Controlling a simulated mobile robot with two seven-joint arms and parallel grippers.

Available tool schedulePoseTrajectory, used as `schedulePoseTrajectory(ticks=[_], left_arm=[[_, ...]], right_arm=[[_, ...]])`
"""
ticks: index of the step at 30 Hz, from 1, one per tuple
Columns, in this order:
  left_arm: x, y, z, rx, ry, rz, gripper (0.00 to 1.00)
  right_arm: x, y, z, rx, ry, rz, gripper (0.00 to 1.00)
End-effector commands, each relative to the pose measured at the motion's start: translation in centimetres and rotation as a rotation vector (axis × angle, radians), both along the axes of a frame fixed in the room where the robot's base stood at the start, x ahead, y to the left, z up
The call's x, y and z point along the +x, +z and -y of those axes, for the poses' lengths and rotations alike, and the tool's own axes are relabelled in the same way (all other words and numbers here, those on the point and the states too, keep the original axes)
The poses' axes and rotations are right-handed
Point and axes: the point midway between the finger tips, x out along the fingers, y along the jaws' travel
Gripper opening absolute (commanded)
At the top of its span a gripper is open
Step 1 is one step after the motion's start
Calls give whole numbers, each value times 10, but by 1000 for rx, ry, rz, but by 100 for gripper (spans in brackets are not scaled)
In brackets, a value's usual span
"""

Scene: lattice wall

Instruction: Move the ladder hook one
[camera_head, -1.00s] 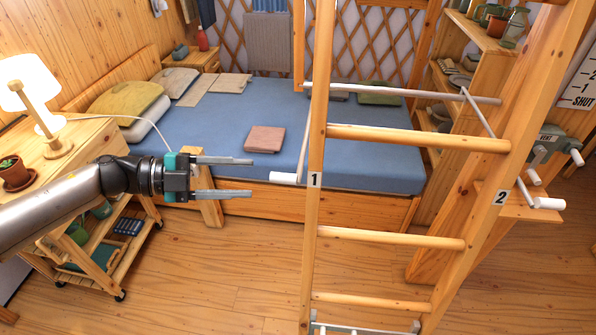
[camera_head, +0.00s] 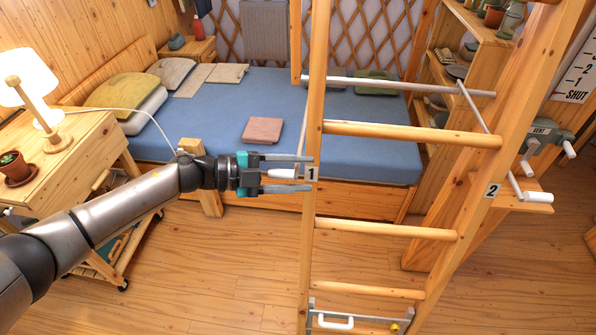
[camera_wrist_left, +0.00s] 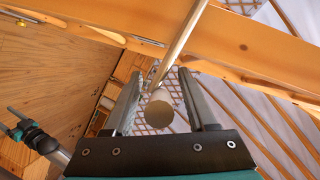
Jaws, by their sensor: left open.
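The ladder (camera_head: 313,230) stands upright, its left rail marked 1 and its right rail marked 2. Hook one shows as a white handle (camera_head: 283,173) beside the left rail, on a thin rod partly hidden by that rail. My left gripper (camera_head: 312,173) is open, with its fingers on either side of the handle and its tips at the rail. In the left wrist view the handle's round end (camera_wrist_left: 160,112) sits between the open fingers, its rod running up and away. What looks like my right gripper (camera_wrist_left: 12,125) shows at the left edge, its jaws unclear.
Hook two's white handle (camera_head: 537,197) hangs by the right rail. A bed (camera_head: 230,120) lies behind the ladder. A desk (camera_head: 75,150) with a lamp and plant is at left. Shelves (camera_head: 440,70) and a vent box (camera_head: 545,140) are at right.

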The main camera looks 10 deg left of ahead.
Motion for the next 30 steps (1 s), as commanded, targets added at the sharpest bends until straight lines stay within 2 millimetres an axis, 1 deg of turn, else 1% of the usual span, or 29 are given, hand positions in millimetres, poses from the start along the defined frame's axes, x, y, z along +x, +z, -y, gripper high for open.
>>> schedulePoseTrajectory(ticks=[2, 17, 18, 30], left_arm=[[0, 0, 0, 0, 0, 0, 57], [1, 2, 0, -2, 1, 2, 2], [1, 2, 0, -2, 1, 2, 0], [2, 4, -1, -5, 3, 6, 0]], right_arm=[[1, 0, 0, 0, 0, 1, 69], [1, 0, 0, 0, 1, 1, 69], [1, 0, 0, 0, 1, 1, 69], [1, 0, -1, 1, 3, 2, 69]])
